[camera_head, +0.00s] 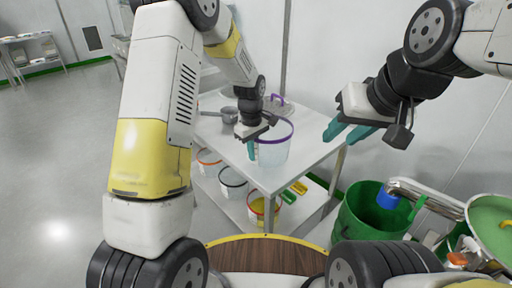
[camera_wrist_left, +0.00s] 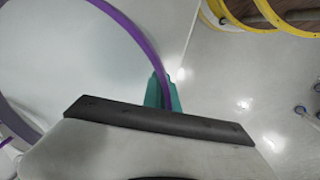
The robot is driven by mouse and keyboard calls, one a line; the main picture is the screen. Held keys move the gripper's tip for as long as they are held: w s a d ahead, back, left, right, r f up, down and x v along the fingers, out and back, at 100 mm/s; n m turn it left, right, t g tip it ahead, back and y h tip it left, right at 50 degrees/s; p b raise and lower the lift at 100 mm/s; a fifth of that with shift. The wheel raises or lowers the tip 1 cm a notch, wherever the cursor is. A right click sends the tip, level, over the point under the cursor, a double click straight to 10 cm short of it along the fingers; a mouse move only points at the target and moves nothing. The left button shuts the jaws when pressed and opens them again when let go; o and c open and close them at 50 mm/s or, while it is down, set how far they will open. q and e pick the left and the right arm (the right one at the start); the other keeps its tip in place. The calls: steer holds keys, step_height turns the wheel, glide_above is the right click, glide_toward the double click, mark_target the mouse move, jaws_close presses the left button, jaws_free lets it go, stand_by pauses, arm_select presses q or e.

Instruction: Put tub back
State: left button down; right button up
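A clear tub with a purple rim (camera_head: 275,152) is upright at the near end of the white table (camera_head: 222,140); I cannot tell whether its base touches the top. My left gripper (camera_head: 253,150) is at the tub's left side with its teal fingers pointing down. In the left wrist view the purple rim (camera_wrist_left: 133,30) runs between the close-set fingers (camera_wrist_left: 164,92), which look shut on it. My right gripper (camera_head: 350,133) is open and empty, in the air to the right of the table.
A lid with a purple handle (camera_head: 283,107) and a metal pan (camera_head: 229,115) lie farther back on the table. Several tubs, including a yellow-filled one (camera_head: 262,208), stand on the lower shelf. A green bin (camera_head: 370,220) stands at right.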

arm_select(q)
steer(key=shift+f, duration=1.25)
steer(key=shift+f, duration=0.15)
steer(key=c, duration=1.7)
jaws_free()
